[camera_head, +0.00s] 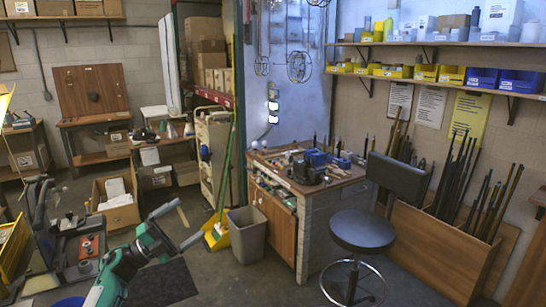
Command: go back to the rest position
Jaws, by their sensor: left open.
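My left gripper (187,220) is in the lower left of the head view, at the end of my green and dark grey arm. Its two fingers are spread apart and point up and to the right. Nothing shows between them. The gripper appears in front of the floor, left of the grey bin. My right gripper is not in view. No lamp part can be made out for certain.
Beyond are a cluttered workbench (310,185) and a round stool (362,231). Open floor shows between them.

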